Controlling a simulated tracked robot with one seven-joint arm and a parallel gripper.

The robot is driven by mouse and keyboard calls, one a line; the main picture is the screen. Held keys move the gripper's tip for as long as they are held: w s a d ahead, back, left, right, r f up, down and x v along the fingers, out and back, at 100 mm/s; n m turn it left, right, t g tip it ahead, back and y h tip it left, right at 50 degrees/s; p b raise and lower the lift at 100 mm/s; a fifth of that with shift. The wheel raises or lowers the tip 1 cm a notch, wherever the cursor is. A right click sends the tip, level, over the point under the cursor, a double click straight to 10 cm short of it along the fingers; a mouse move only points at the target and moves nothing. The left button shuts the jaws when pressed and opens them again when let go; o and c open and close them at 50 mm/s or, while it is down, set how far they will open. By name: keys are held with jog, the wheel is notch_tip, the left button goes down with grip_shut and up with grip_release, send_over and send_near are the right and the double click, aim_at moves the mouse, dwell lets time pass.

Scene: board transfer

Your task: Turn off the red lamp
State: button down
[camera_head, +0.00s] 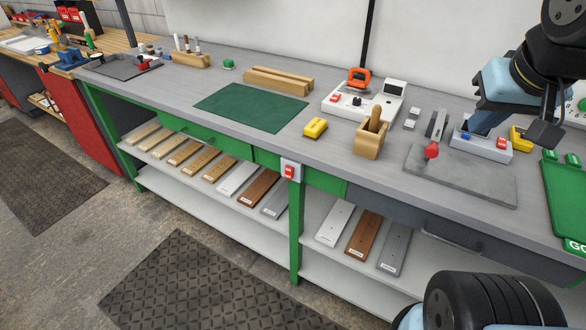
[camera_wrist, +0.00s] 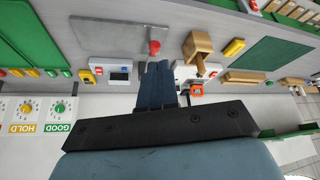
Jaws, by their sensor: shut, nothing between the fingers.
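My gripper (camera_wrist: 158,66) is shut and empty in the wrist view, its dark fingers held together above the bench. I cannot single out a lit red lamp. Red parts that show are a red button (camera_head: 335,97) on the white panel (camera_head: 388,107), a red button (camera_head: 502,143) on the small white box (camera_head: 490,152) beside my arm, and a red switch (camera_head: 290,171) on the front post. A red ball (camera_head: 432,149) stands on the grey plate (camera_head: 470,184); it also shows just beyond my fingertips in the wrist view (camera_wrist: 155,46).
A wooden holder (camera_head: 368,142), a yellow block (camera_head: 315,128) and a green mat (camera_head: 250,108) lie left of the grey plate. An orange-red ring-shaped part (camera_head: 359,76) stands at the white panel. A green tray (camera_head: 565,200) is at the right. Boards lie on the shelves below.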

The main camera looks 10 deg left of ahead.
jog(key=shift+d, duration=0.1)
jog(key=w+a+f+n+g+h, duration=0.1)
jog(key=w+a+f+n+h, duration=0.3)
jog(key=w+a+f+n, duration=0.55)
jog(key=w+a+f+n+g+h, duration=0.2)
jog(key=a+f+n+h, duration=0.35)
jog(key=n, duration=0.95)
jog(key=s+a+f+n+t+y, duration=0.1)
jog(key=s+a+f+n+t, duration=0.2)
jog(key=a+f+n+t, duration=0.3)
jog(key=s+a+f+n+t+y, duration=0.2)
jog(key=a+f+n+t, duration=0.4)
jog(key=a+f+n, duration=0.6)
jog(key=s+a+n, duration=0.1)
jog(key=a+n, duration=0.6)
jog(key=shift+a+f, duration=0.2)
jog(key=shift+f, duration=0.1)
jog(key=shift+w, duration=0.15)
